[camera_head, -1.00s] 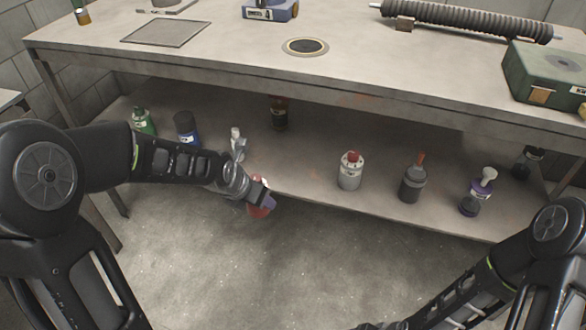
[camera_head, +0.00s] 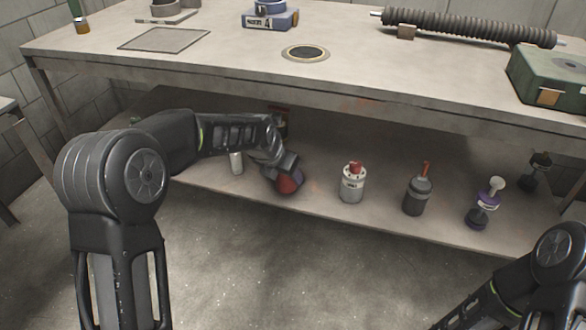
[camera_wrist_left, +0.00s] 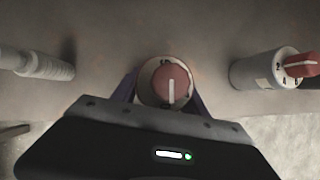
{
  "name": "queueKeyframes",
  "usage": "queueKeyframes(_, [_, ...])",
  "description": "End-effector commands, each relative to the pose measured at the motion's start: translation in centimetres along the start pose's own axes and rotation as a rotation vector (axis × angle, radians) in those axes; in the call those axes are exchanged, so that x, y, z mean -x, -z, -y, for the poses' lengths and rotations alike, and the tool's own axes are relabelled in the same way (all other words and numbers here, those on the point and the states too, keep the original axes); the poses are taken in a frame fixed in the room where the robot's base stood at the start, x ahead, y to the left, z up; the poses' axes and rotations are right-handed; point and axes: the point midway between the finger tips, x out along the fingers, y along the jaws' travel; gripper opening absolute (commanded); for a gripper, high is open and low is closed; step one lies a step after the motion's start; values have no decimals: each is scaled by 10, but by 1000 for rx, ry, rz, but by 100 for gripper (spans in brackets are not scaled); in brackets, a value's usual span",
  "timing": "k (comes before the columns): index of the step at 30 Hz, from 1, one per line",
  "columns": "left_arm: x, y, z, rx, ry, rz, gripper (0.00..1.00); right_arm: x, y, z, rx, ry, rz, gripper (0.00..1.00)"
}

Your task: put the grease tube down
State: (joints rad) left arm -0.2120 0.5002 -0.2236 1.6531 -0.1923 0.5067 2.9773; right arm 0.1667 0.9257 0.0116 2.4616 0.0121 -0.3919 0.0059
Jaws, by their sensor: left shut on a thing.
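The grease tube (camera_head: 289,184) shows as a red rounded end below my left gripper (camera_head: 284,172), over the front part of the lower shelf. In the left wrist view the tube (camera_wrist_left: 168,84) has a pale body and a red top with a white stripe. It sits between the purple fingers of my left gripper (camera_wrist_left: 166,92), which is shut on it. I cannot tell whether the tube's base touches the shelf. My right gripper is out of view; only part of my right arm shows at the lower right.
The table top (camera_head: 345,75) hangs over the shelf. Some shelf stays bare between the tube and the white can.

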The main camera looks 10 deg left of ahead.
Motion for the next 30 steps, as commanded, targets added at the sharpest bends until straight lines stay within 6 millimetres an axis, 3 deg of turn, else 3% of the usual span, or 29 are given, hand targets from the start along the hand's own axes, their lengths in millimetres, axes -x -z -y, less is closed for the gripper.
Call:
queueKeyframes(7, [-5,-7,0,0,0,2,0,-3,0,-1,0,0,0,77])
queueKeyframes(13, [-20,-32,-1,2,-1,2,0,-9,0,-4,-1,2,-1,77])
queueKeyframes(16, [-26,-28,0,0,0,2,0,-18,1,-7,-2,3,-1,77])
queueKeyframes(28, [-26,-28,0,0,0,1,0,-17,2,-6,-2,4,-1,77])
queueKeyframes(29, [-26,-28,0,0,0,1,52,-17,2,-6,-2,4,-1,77])
queueKeyframes(30, [-26,-28,0,0,0,1,56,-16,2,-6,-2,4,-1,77])
